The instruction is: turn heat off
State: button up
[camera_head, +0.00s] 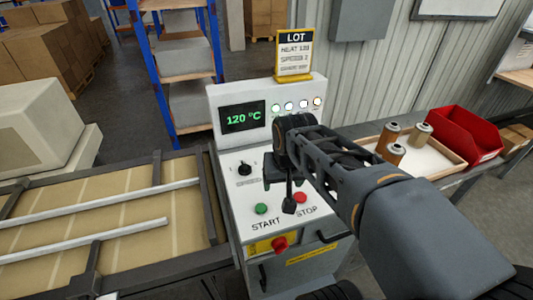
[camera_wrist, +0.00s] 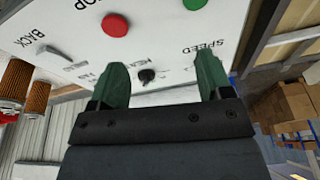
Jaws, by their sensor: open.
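The machine's control panel (camera_head: 230,195) stands in the middle of the head view, with a green display (camera_head: 242,116) reading 120 °C. In the wrist view, turned upside down, the small black heat knob (camera_wrist: 147,75) shows beside partly hidden HEAT lettering. My gripper (camera_wrist: 163,65) is open, its two green fingers apart and nothing held. The knob shows in the gap between them, nearer the left finger; I see no contact. In the head view my arm hides the heat knob. Its exact setting is too small to read.
A green START button (camera_head: 261,208), red STOP button (camera_head: 300,197) and speed knob (camera_head: 244,169) share the panel. A red button (camera_head: 280,243) is on the front. A LOT sign (camera_head: 294,55) stands on top. Filter cartridges (camera_head: 394,153) and a red bin (camera_head: 465,136) are at right.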

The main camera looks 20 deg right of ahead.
jog(key=w+d+r+m+g, duration=0.1)
jog(key=w+d+r+m, duration=0.2)
jog(key=w, duration=0.6)
jog(key=w+d+r+m+g, duration=0.1)
jog(key=w+d+m+g, duration=0.15)
jog(key=w+d, duration=0.4)
jog(key=shift+m+t, duration=0.35)
jog(key=f, duration=0.4)
jog(key=w+f+b, duration=0.1)
jog(key=f, duration=0.3)
jog(key=a+f, duration=0.1)
jog(key=f, duration=0.4)
jog(key=shift+w+b, duration=0.3)
jog(key=shift+b, duration=0.05)
jog(key=c, duration=0.9)
